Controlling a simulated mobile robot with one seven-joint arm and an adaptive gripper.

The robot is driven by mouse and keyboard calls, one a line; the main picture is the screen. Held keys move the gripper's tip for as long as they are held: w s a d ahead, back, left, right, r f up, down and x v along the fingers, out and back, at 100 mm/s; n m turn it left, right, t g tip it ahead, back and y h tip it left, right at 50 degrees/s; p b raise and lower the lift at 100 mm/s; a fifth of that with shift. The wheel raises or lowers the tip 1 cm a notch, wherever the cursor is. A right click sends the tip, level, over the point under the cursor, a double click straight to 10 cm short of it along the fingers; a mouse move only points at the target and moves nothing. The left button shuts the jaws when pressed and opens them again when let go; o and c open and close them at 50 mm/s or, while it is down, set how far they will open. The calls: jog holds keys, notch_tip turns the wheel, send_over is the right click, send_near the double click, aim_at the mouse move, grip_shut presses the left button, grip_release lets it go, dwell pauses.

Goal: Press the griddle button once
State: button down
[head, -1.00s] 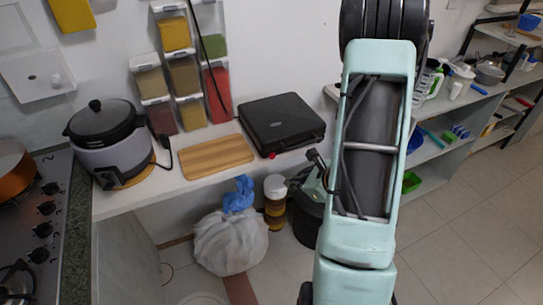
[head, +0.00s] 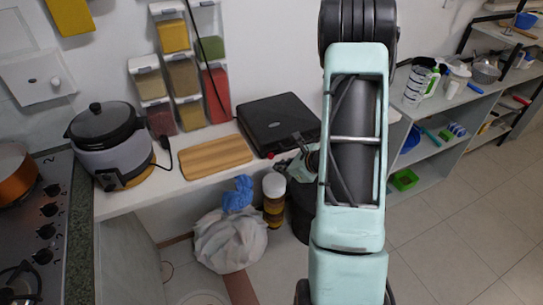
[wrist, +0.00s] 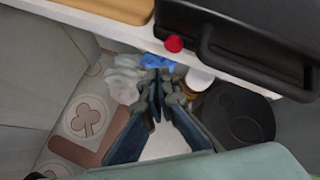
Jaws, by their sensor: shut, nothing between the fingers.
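The griddle (head: 278,122) is a closed black box on the white counter, right of a wooden board. Its red button (head: 271,155) is at the front left corner, by the counter's front edge. In the wrist view the button (wrist: 174,44) shows at top centre, beside the black griddle (wrist: 250,40). My gripper (wrist: 160,76) is shut and empty, its fingertips together below the button in the picture and apart from it. In the head view my arm hides the fingers; part of my wrist shows just right of the button.
A wooden board (head: 216,157) and a grey cooker (head: 108,145) stand left on the counter. Spice dispensers (head: 184,75) hang on the wall behind. Below the counter are a white bag (head: 230,240), a lidded jar (head: 274,200) and a black bin (wrist: 236,114).

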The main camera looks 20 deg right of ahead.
jog(key=shift+w, duration=0.8)
dwell(0.9)
jog(key=shift+w+b, duration=0.4)
jog(key=shift+w, duration=0.4)
dwell(0.7)
jog(key=shift+b, duration=0.3)
jog(key=shift+s+a+b, duration=0.1)
jog(key=shift+s+b, duration=0.35)
jog(key=shift+s, duration=0.35)
jog(key=shift+s, duration=0.1)
